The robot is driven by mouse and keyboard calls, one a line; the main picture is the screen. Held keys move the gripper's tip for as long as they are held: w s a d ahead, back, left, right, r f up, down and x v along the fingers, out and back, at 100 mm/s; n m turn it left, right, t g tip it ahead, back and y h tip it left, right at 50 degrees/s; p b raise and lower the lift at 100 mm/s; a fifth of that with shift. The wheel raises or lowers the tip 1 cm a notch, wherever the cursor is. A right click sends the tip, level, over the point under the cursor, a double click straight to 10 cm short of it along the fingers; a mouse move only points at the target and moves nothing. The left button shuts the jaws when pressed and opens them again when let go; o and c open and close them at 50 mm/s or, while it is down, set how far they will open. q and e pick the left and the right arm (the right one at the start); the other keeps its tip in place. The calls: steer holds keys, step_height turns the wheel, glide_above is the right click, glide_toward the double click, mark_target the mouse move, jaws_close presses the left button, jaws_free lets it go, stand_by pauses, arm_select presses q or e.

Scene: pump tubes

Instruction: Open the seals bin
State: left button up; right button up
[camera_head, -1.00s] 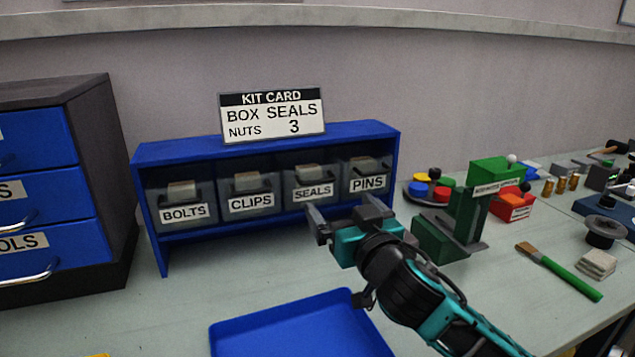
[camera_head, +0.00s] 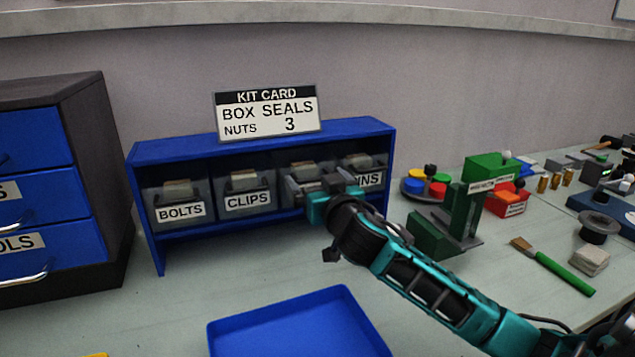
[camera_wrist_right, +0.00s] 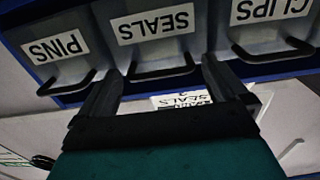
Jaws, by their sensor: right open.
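The seals bin (camera_head: 302,168) is a grey bin in the blue rack (camera_head: 262,147), between the clips bin (camera_head: 244,190) and the pins bin (camera_head: 362,163). My right gripper (camera_head: 318,183) is in front of it and hides its label in the head view. In the right wrist view the picture is upside down, and the SELS-side front of the seals bin (camera_wrist_right: 152,48) with its SEALS label and dark handle shows. The right gripper (camera_wrist_right: 162,82) is open there, one finger towards each end of the handle. Contact with the handle cannot be told. My left gripper is not in view.
The kit card (camera_head: 267,112) stands on the rack. A blue tray (camera_head: 290,325) lies in front. A drawer cabinet (camera_head: 100,180) is at left. A green fixture (camera_head: 455,215), a red bin (camera_head: 506,200) and a brush (camera_head: 553,266) are at right.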

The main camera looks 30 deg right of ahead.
steer(key=shift+c, duration=0.5)
steer(key=c, duration=1.2)
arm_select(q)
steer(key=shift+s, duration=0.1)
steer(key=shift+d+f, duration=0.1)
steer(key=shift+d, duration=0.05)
